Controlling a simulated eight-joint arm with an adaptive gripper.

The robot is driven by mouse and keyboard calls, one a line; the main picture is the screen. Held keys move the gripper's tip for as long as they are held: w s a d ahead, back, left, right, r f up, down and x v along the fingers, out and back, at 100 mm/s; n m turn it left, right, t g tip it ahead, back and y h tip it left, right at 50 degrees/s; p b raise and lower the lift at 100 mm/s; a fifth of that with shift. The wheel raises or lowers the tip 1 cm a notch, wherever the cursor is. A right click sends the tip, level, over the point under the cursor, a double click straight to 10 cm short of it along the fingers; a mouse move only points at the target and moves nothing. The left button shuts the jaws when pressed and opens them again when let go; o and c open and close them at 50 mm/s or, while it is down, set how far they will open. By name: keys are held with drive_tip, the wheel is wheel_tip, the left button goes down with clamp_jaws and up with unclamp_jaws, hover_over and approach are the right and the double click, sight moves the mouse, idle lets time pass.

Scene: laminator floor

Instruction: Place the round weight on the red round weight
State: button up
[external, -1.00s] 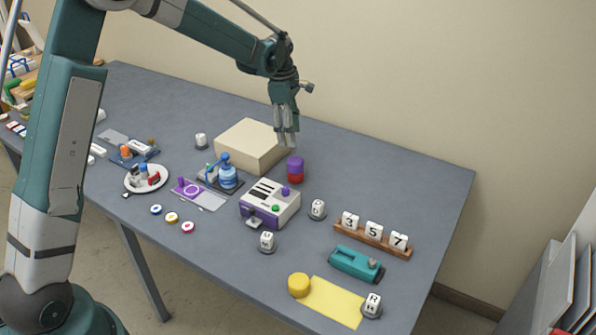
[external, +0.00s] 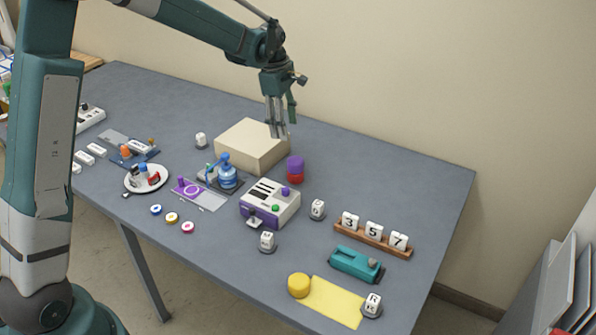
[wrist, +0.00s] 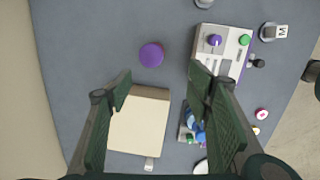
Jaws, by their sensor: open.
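A purple round weight (external: 296,162) sits on top of the red round weight (external: 295,178), to the right of the cream box. The two look lined up. In the wrist view the purple weight (wrist: 151,54) shows from above and hides the red one. My gripper (external: 278,130) is open and empty, in the air near the right side of the box and up and left of the stack. In the wrist view its fingers (wrist: 160,78) are spread apart, with the purple weight beyond their tips. A yellow round weight (external: 299,285) stands at the front edge.
The cream box (external: 250,148) stands close below my gripper. A purple and white machine (external: 270,205) is in front of the stack. A number rack (external: 372,241), teal device (external: 356,264) and yellow sheet (external: 335,303) lie at right. The table behind the stack is clear.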

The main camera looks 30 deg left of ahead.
drive_tip(key=s+r+m+t, duration=0.1)
drive_tip(key=s+r+m, duration=0.3)
drive_tip(key=s+r, duration=0.55)
drive_tip(key=s+r+m+t, duration=0.2)
drive_tip(key=s+r+m, duration=0.35)
drive_tip(key=s, duration=0.65)
drive_tip(key=s+f+m+t+y, duration=0.1)
drive_tip(key=s+m+t, duration=0.2)
drive_tip(key=s+m, duration=0.6)
drive_tip(key=shift+s+a+f, duration=0.3)
drive_tip(key=shift+s+f, duration=0.1)
drive_tip(key=shift+s, duration=6.7)
drive_tip(key=shift+f, duration=0.1)
